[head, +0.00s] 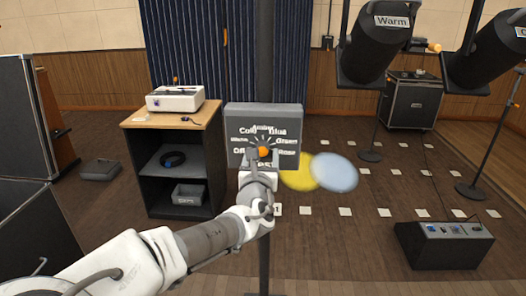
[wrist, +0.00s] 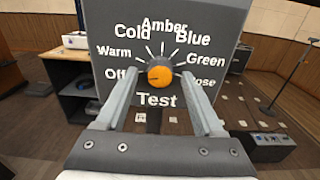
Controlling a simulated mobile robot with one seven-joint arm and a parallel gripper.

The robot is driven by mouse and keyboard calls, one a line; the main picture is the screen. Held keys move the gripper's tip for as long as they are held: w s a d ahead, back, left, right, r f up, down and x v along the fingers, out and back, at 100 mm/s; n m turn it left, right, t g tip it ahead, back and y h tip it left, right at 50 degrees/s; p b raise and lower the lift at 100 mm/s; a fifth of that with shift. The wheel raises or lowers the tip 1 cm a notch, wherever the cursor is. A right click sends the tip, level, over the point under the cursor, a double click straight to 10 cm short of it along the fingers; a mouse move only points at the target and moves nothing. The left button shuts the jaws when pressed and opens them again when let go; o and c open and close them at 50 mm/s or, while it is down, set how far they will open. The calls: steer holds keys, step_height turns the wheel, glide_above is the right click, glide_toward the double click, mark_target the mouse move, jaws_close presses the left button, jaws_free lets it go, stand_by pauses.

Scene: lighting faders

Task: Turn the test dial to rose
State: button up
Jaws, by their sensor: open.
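The test dial (wrist: 160,75) is an orange knob with a dark rim on a grey panel (wrist: 105,72); it also shows in the head view (head: 264,152). White labels ring it: Off, Warm, Cold, Amber, Blue, Green and Rose (wrist: 205,82), with Test below. The first letter of Rose is hidden behind my right finger. I cannot tell which label the knob points to. My gripper (wrist: 159,80) is open in front of the panel, one finger on each side of the dial. Whether the fingers touch the knob is not clear.
A wooden-topped cabinet (head: 168,118) with a white device stands left of the panel. Stage lamps, one labelled Warm (head: 385,42), hang at upper right. Yellow and pale blue light spots (head: 334,172) show on the floor. A black floor console (head: 443,243) stands at lower right.

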steer(key=shift+w, duration=0.2)
steer(key=shift+c, duration=0.2)
jaws_close()
